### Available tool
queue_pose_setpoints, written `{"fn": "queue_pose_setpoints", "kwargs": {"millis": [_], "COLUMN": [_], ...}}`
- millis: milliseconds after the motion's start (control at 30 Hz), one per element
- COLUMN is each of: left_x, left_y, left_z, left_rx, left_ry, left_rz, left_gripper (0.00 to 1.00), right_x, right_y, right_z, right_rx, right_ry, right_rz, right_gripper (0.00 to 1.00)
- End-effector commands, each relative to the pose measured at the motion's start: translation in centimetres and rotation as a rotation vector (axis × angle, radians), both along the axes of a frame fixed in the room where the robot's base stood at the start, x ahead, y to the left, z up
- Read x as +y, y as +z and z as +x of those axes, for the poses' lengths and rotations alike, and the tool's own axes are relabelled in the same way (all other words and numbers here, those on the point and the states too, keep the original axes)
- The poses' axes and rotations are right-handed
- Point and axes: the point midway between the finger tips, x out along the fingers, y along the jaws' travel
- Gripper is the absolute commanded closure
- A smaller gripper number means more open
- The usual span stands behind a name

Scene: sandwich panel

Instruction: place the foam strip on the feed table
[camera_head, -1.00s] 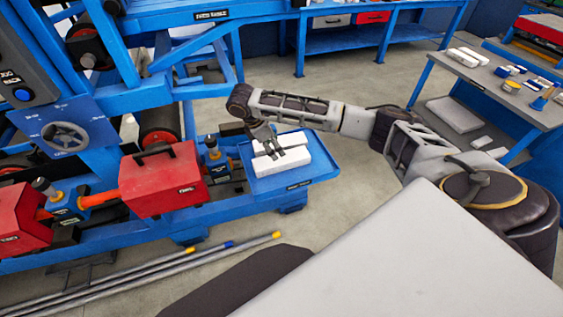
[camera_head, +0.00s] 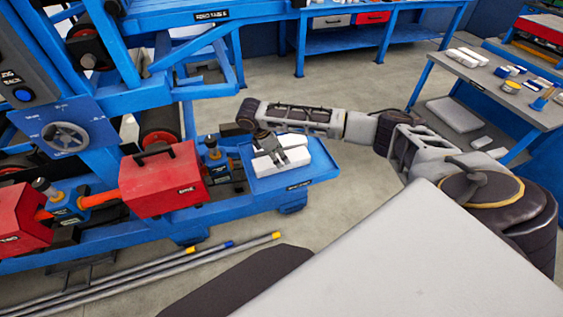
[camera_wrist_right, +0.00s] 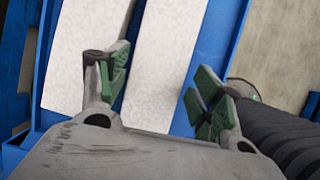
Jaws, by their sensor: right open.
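Two white strips, which look like foam, lie side by side in a shallow blue tray (camera_head: 320,169) at the machine's near corner. In the right wrist view, one strip (camera_wrist_right: 168,60) runs between my fingers and the other strip (camera_wrist_right: 82,55) lies to the left. My right gripper (camera_head: 278,157) is over the tray, fingers pointing down, and it also shows in the right wrist view (camera_wrist_right: 160,92). Its green-padded fingers are open and apart, one on each side of the middle strip. I cannot tell whether they touch it. My left gripper is not in view.
The blue machine frame (camera_head: 200,60) and a red box (camera_head: 163,180) stand left of the tray. Long rods (camera_head: 150,275) lie on the floor in front. A grey-topped table (camera_head: 490,75) with small items stands at the right. A blue bench (camera_head: 360,22) is at the back.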

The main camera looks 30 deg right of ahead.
Motion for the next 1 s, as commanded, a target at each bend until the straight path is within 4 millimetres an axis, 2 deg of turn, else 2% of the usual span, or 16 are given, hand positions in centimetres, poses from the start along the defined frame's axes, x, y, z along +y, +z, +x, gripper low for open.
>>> {"fn": "queue_pose_setpoints", "kwargs": {"millis": [200,333,867,1000], "left_x": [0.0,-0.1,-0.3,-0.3], "left_y": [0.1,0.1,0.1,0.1], "left_z": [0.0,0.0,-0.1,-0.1], "left_rx": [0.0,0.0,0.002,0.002], "left_ry": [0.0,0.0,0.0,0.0], "left_rz": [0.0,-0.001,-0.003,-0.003], "left_gripper": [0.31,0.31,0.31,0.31], "right_x": [-0.9,-1.2,-1.3,-1.3], "right_y": [-2.4,-3.2,-3.5,-3.5], "right_z": [-0.1,-0.2,-0.3,-0.3], "right_rx": [0.001,0.0,0.0,0.0], "right_ry": [0.0,0.0,0.0,0.0], "right_rz": [-0.002,-0.001,-0.001,-0.001], "right_gripper": [0.34,0.34,0.34,0.52]}}
